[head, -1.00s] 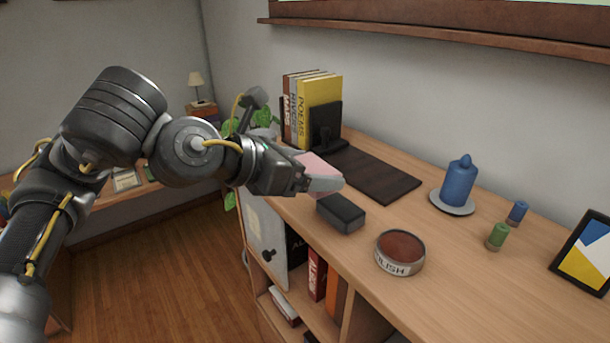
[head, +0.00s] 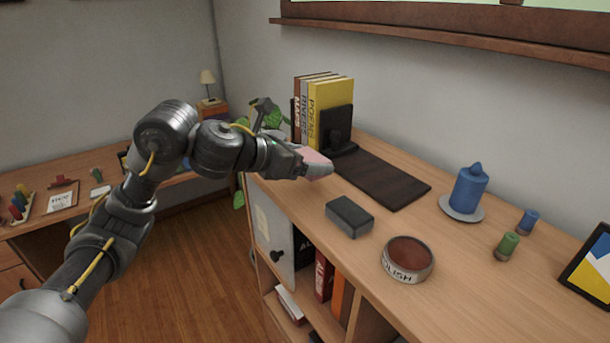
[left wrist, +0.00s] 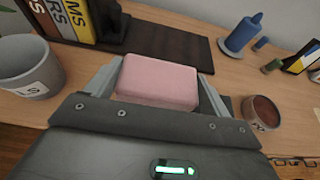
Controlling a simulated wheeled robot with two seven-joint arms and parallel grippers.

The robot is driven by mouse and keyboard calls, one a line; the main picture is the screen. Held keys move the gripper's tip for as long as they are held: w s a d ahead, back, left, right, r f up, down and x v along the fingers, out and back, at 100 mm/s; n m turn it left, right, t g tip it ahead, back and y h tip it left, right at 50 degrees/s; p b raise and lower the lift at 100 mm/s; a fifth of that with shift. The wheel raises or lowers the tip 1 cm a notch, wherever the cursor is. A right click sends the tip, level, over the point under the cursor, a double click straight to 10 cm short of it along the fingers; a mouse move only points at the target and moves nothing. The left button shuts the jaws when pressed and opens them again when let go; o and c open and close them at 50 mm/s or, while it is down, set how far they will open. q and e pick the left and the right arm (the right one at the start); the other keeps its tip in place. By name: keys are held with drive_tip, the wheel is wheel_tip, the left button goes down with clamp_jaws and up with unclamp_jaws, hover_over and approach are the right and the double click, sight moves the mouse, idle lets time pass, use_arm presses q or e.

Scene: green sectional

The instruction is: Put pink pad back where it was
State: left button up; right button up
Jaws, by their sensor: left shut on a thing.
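The pink pad (left wrist: 160,80) is a soft-looking rounded block held between the two fingers of my left gripper (left wrist: 165,88) in the left wrist view. In the head view my left gripper (head: 312,166) is shut on the pink pad (head: 314,156), above the cabinet top near its left edge. It is in front of the books and left of a dark brown board (head: 385,182). A dark grey block (head: 349,217) lies on the cabinet top, nearer than the gripper and apart from it. My right gripper is not in view.
A round polish tin (head: 407,260) stands near the front edge. Upright books (head: 330,108) with a black bookend stand behind. A blue candle (head: 468,190) on a dish, small blue and green pieces, and a picture frame (head: 588,262) are at right. A grey pot (left wrist: 28,68) shows in the left wrist view.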

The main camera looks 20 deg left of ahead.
sight(305, 189)
use_arm(q)
drive_tip(key=w+f, duration=0.1)
drive_tip(key=w+a+f, duration=0.1)
drive_tip(key=shift+w+f, duration=0.15)
drive_tip(key=shift+f, duration=0.25)
drive_tip(key=shift+w+f, duration=0.3)
drive_tip(key=shift+f, duration=0.15)
wheel_tip(305, 189, down, 3)
drive_tip(key=shift+r+p, duration=0.2)
drive_tip(key=shift+p, duration=0.65)
drive_tip(key=shift+a+f, duration=0.1)
drive_tip(key=shift+f, duration=0.05)
drive_tip(key=shift+f+b, duration=0.3)
drive_tip(key=shift+b, duration=0.05)
drive_tip(key=o, duration=0.9)
drive_tip(key=shift+r, duration=0.1)
